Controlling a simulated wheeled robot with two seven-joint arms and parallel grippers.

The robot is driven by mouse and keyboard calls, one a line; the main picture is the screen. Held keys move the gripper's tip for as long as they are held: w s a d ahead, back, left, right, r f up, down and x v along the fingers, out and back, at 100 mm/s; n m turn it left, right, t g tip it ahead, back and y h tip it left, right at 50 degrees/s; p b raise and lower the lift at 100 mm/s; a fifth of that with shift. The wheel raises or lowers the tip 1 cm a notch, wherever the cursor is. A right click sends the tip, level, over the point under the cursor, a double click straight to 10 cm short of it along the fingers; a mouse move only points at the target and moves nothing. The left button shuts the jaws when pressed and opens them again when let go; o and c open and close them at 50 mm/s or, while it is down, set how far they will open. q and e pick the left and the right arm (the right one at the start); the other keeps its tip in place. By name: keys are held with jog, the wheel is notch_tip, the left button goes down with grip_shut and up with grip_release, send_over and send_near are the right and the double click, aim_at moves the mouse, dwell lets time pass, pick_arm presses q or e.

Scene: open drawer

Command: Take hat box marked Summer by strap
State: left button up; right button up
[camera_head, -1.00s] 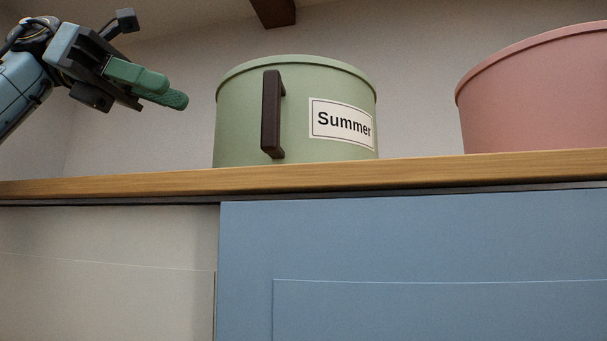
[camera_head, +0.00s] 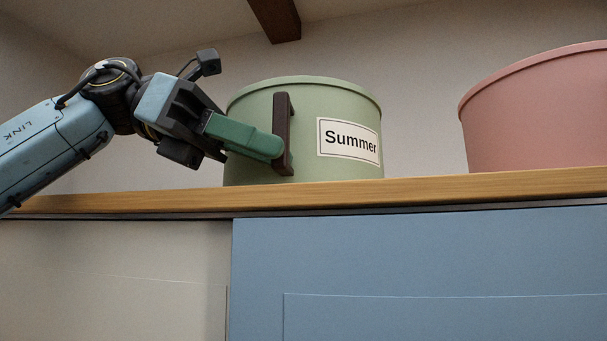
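The green round hat box (camera_head: 300,100) with a white label reading "Summer" (camera_head: 348,140) stands upright on the wooden shelf top. Its dark brown strap (camera_head: 283,110) runs vertically on the front left of the box. My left gripper (camera_head: 272,148) comes in from the left, with its green fingers at the lower half of the strap. The fingers overlap in this view, so I cannot tell whether they are closed around the strap or only beside it. My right gripper is not in view.
A pink round box (camera_head: 540,115) stands to the right on the same wooden top (camera_head: 430,190), with a clear gap between the boxes. Below are a blue panel (camera_head: 420,260) and a pale panel (camera_head: 110,270). A dark beam (camera_head: 275,18) shows above.

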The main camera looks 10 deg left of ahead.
pick_arm(q)
grip_shut()
jog(key=shift+r, duration=0.25)
